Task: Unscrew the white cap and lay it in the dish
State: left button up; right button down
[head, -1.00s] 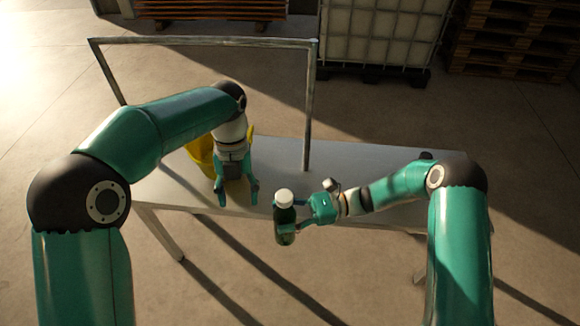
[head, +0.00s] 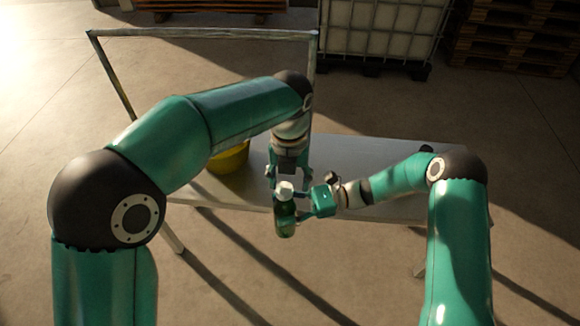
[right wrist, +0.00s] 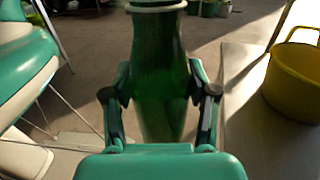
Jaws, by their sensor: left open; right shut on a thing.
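The green bottle (head: 285,220) is held upright in front of the table's near edge, with the white cap (head: 285,190) on its top. My right gripper (head: 297,211) is shut on the bottle's body from the right. In the right wrist view its fingers lie on both sides of the green glass (right wrist: 160,75), and a pale ring (right wrist: 157,6) shows at the top edge. My left gripper (head: 287,178) is open, pointing down, just behind and above the cap. I cannot tell whether its fingers touch the cap. I cannot make out a dish in either view.
A yellow bucket (head: 231,158) stands on the grey table (head: 378,158), partly behind my left arm; it also shows in the right wrist view (right wrist: 292,80). The table's right half looks largely clear.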

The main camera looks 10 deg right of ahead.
pick_arm(q)
jog(key=shift+f, duration=1)
